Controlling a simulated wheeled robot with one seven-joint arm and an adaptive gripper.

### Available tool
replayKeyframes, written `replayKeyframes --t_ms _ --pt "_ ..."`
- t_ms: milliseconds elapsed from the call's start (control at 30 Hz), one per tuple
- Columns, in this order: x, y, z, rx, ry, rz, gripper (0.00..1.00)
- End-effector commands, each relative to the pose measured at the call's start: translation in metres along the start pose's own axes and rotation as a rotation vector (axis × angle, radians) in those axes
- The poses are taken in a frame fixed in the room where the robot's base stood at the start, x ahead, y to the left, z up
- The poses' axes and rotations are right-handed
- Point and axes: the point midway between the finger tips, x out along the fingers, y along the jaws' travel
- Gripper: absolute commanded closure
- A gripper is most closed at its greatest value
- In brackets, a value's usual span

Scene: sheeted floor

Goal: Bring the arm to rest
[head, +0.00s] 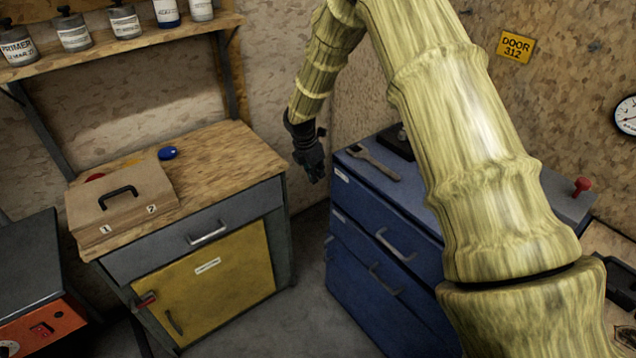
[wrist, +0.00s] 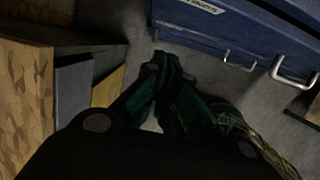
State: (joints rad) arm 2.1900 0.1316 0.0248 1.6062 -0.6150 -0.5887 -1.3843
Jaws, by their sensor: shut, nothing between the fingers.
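My arm reaches in from the right of the head view and bends over at the top. My gripper (head: 316,176) hangs pointing down in the gap between the wooden-topped workbench (head: 226,150) and the blue drawer cabinet (head: 390,290). It also shows in the wrist view (wrist: 172,62), with its dark fingers together and nothing between them. Below it is bare grey floor. The gripper looks apart from both pieces of furniture.
A box with a black handle (head: 125,203) and a blue round object (head: 167,153) sit on the workbench. A wrench (head: 373,162) lies on the blue cabinet. A shelf (head: 120,45) with several containers is at upper left. An orange-fronted unit (head: 40,325) stands at lower left.

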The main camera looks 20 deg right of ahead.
Motion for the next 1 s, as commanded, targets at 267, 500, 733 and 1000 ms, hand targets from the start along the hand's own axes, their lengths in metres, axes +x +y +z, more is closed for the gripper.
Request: replayKeyframes --t_ms 267,500,733,1000 --pt "-0.008 -0.001 0.0 0.0 0.0 -0.001 1.0" --pt "0.03 -0.028 -0.036 0.099 0.06 -0.009 1.0" --pt "0.103 -0.102 -0.116 0.395 0.187 -0.044 1.0" --pt "0.164 -0.219 -0.2 0.845 0.285 -0.129 1.0"
